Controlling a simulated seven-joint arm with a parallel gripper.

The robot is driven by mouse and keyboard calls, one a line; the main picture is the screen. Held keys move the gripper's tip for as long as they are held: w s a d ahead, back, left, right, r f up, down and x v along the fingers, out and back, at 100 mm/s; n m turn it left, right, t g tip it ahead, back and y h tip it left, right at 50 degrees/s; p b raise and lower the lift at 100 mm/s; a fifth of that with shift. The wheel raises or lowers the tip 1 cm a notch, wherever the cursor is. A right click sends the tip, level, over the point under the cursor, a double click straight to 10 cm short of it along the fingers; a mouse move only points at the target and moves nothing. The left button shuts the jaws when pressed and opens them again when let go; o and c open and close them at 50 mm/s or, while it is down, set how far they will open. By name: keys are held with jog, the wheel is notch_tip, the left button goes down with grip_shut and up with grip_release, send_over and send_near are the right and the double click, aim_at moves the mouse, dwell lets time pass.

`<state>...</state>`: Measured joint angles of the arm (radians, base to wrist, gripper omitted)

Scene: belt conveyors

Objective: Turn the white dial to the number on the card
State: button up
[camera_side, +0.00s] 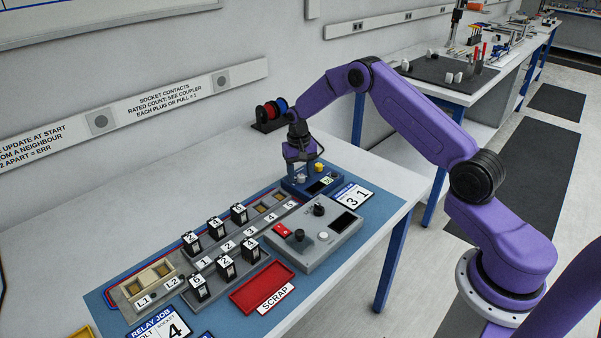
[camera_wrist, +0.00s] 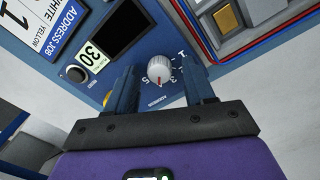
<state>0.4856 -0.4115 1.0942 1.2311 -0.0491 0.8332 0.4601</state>
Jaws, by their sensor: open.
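The white dial (camera_wrist: 160,68) is on a blue box (camera_side: 290,184) at the far end of the table. A red pointer line on it points toward the bottom of the wrist view, between the printed 5 and 3. A 1 is printed farther round. My gripper (camera_wrist: 159,76) is open, with one finger on each side of the dial; I cannot tell whether they touch it. In the side view my gripper (camera_side: 301,160) points down over the box. The address card (camera_side: 352,197) shows 3 and 1; in the wrist view the card (camera_wrist: 62,28) reads WHITE and YELLOW.
A yellow knob (camera_side: 319,167) is on the same box, close to my gripper. A grey control panel (camera_side: 325,232), a relay rack and a red scrap tray (camera_side: 262,287) stand nearer the camera.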

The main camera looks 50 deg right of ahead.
grip_shut()
jog(key=shift+n, duration=0.3)
jog(key=n, duration=0.3)
jog(key=shift+n, duration=2.1)
grip_release()
jog(key=shift+r, duration=0.15)
